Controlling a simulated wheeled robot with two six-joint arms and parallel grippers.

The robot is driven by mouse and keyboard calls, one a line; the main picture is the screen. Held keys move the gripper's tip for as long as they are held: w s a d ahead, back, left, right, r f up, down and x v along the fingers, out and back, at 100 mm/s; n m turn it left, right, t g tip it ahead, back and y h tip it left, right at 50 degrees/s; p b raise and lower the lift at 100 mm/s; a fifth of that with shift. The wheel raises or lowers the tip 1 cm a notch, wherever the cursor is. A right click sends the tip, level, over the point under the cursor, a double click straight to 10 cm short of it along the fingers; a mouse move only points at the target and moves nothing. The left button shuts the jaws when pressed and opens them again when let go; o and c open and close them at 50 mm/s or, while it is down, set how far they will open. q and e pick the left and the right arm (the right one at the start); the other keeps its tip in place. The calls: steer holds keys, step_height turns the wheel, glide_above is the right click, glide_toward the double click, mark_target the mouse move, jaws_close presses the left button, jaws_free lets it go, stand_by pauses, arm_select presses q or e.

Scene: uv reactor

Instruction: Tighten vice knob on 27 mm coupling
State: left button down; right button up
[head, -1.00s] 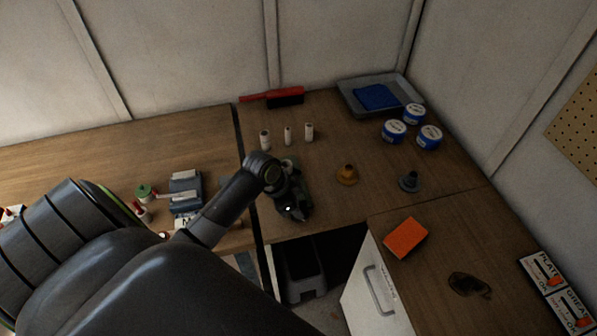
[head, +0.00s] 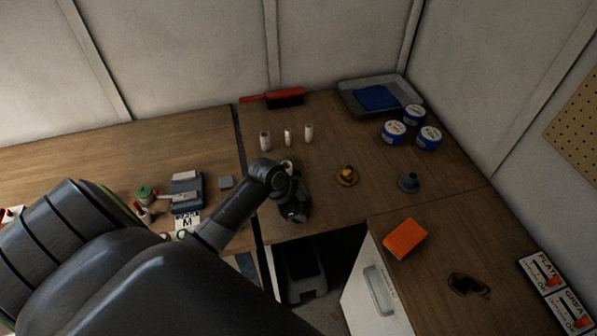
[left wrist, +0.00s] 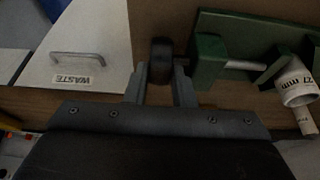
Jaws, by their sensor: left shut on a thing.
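In the left wrist view, a green vice (left wrist: 208,62) stands to the right with a metal screw rod. A white coupling (left wrist: 297,85) marked "27 mm" sits at its right side. The dark round vice knob (left wrist: 161,58) is at the vice's left end. My left gripper (left wrist: 160,74) is shut on the knob, one finger on each side. In the head view my left gripper (head: 294,212) is at the front of the right-hand bench section, and my own arm and wrist hide most of the vice. My right gripper is not in view.
Several small white cylinders (head: 288,136) stand behind the vice. A yellow flanged part (head: 346,176) and a grey one (head: 408,182) stand to its right. An orange block (head: 405,239) lies nearer. A drawer marked "WASTE" (left wrist: 85,60) is below the bench edge.

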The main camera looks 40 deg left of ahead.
mark_target(310, 219)
arm_select(q)
steer(key=shift+w+d, duration=0.1)
steer(key=g+y, duration=0.1)
steer(key=g, duration=0.1)
steer(key=w+d+g+y, duration=0.1)
steer(key=y, duration=0.1)
steer(key=shift+g, duration=0.4)
steer(key=g+y, duration=0.2)
steer(key=g, duration=0.1)
steer(key=w+f+g+y, duration=0.1)
steer(key=y, duration=0.1)
steer(key=shift+d+g, duration=0.3)
steer(key=shift+d, duration=0.05)
steer(key=shift+w+d+f+g+y+b, duration=0.15)
steer(key=shift+f+g+y+b, duration=0.3)
steer(key=shift+g+y+b, duration=0.4)
steer(key=shift+f+g+b, duration=0.2)
steer(key=shift+g+b, duration=0.25)
steer(key=b, duration=0.1)
steer(key=g+y+b, duration=0.1)
steer(key=shift+w+d+f+y+b, duration=0.1)
steer(key=shift+f+y+b, duration=0.15)
steer(key=shift+b, duration=0.1)
steer(key=shift+g+y+b, duration=0.4)
steer(key=shift+b, duration=0.45)
